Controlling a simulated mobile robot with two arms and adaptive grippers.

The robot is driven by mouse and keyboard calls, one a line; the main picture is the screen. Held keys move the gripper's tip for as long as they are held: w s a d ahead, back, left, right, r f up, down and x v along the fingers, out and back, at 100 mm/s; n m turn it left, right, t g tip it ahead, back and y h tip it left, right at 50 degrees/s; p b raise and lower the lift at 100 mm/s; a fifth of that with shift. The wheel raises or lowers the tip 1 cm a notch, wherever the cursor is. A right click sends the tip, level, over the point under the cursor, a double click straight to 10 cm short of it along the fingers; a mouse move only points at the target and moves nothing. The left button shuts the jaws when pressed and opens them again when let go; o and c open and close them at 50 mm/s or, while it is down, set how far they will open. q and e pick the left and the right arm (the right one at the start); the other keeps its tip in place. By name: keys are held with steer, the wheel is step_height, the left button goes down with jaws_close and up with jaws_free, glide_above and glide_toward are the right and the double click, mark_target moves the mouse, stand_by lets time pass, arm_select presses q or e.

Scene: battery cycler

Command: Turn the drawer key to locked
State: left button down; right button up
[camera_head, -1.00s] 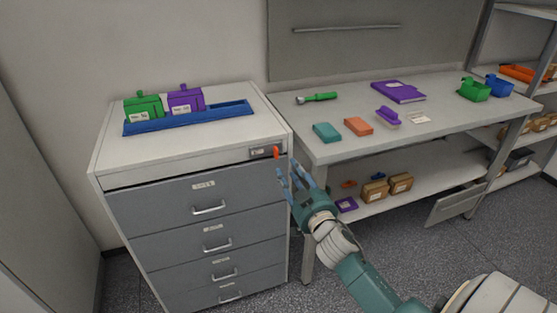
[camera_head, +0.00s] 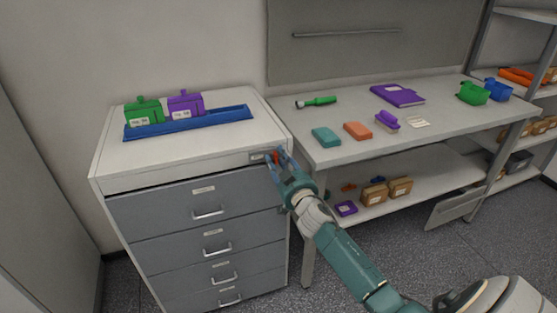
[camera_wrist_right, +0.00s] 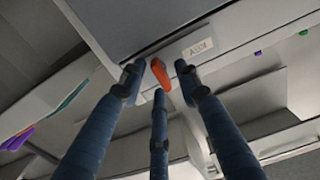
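The orange drawer key (camera_head: 276,155) sits at the right end of the lock plate (camera_head: 258,157) on the cabinet's top front strip. My right gripper (camera_head: 274,160) is at the key, its blue fingers partly covering it. In the right wrist view the key (camera_wrist_right: 161,75) lies between the spread fingertips of the right gripper (camera_wrist_right: 158,77). The fingers are open, with gaps visible on both sides of the key. A small label plate (camera_wrist_right: 198,48) is beside it. Whether a fingertip touches the key I cannot tell. My left gripper is out of view.
The cabinet's grey drawers (camera_head: 205,205) are shut below the key. A blue tray (camera_head: 187,122) with green and purple boxes stands on top. A workbench (camera_head: 440,120) with small items stands close on the right, its near corner beside the arm.

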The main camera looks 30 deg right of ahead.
jaws_close()
steer(key=n, duration=0.7)
steer(key=shift+a+n, duration=0.2)
steer(key=shift+n, duration=0.1)
steer(key=n, duration=0.5)
steer(key=shift+a+n, duration=0.15)
steer(key=shift+n, duration=0.15)
steer(key=n, duration=0.4)
steer(key=shift+w+a+n, duration=0.1)
steer(key=shift+n, duration=0.2)
